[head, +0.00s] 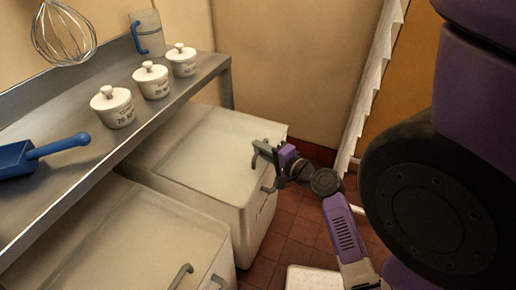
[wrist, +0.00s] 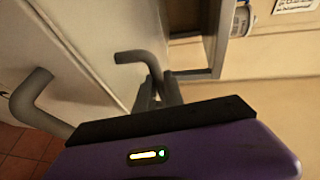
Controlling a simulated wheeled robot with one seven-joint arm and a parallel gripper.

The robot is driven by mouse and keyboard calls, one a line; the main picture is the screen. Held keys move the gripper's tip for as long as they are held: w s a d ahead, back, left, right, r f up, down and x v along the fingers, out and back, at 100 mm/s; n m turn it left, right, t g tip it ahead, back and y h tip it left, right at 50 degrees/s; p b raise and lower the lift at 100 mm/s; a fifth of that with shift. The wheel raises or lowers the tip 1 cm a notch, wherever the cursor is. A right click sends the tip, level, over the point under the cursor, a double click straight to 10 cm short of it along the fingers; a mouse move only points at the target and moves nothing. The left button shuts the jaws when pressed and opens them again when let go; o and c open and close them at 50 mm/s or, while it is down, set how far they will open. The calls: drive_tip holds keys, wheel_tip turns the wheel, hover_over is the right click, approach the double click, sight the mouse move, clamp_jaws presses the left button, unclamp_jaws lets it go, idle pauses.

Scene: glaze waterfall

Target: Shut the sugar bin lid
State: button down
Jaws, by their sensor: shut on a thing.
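Two pale bins stand under a steel shelf. The far bin's lid (head: 205,150) looks flat on top of its bin body (head: 250,215); I cannot tell whether a small gap is left. My gripper (head: 266,152) is at the lid's right edge, shut on the grey lid handle (wrist: 137,58), which also shows in the wrist view between the fingers (wrist: 163,92). A second grey handle (wrist: 32,97) is on the bin's front, beside the gripper. The dark mark on the bin's front is too small to read.
The near bin (head: 120,235) also has grey handles. A whisk (head: 63,35) hangs above. Red floor tiles (head: 300,235) are open at right.

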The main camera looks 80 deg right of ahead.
drive_tip(key=shift+s, duration=0.1)
drive_tip(key=c, duration=1.7)
unclamp_jaws()
drive_tip(key=shift+c, duration=0.2)
drive_tip(key=v, duration=0.7)
drive_tip(key=shift+s+a, duration=0.2)
drive_tip(key=shift+s, duration=0.05)
